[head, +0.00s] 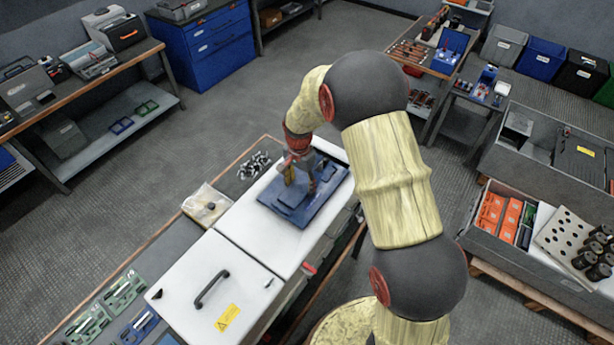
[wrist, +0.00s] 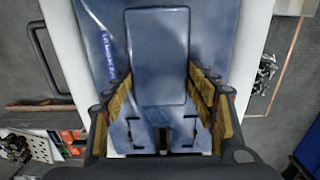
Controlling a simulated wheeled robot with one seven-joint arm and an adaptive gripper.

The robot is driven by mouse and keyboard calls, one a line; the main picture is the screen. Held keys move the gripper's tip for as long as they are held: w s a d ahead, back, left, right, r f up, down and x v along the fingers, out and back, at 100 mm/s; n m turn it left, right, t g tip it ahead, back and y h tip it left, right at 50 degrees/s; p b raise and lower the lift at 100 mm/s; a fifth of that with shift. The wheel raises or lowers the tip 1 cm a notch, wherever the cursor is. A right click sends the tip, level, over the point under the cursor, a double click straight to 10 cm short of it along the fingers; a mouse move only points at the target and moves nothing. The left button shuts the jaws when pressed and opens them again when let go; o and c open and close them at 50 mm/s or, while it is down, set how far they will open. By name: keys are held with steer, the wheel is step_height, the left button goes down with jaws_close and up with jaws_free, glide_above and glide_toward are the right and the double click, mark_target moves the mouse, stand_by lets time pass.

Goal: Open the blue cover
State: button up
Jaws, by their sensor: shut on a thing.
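The blue cover (head: 292,213) lies flat on the white top of a long bench unit in the head view. In the wrist view the cover (wrist: 213,40) fills the middle, with a raised blue rectangular block (wrist: 158,50) on it and pale lettering along its left side. My gripper (head: 298,172) is over the cover and partly hides it. In the wrist view the fingers of my gripper (wrist: 160,85) stand on both sides of the raised block and are shut on it. The exact contact at the fingertips is hard to see.
A white lid with a black handle (head: 212,288) is beside the cover at lower left. Several small metal parts (head: 254,165) and a clear bag (head: 206,206) lie on the dark bench strip behind. An open crate of orange boxes (head: 497,218) stands at right. The floor between benches is clear.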

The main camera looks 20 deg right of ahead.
steer(key=s+a, duration=0.3)
steer(key=a, duration=0.2)
steer(key=s+a, duration=0.4)
steer(key=a, duration=0.1)
steer(key=s+a+b, duration=0.1)
steer(key=s+a, duration=0.3)
steer(key=a, duration=0.1)
steer(key=shift+s+a, duration=0.2)
steer(key=shift+a, duration=0.15)
steer(key=o, duration=1.7)
steer(key=shift+r, duration=0.1)
step_height(320, 180, up, 12)
steer(key=shift+f, duration=0.1)
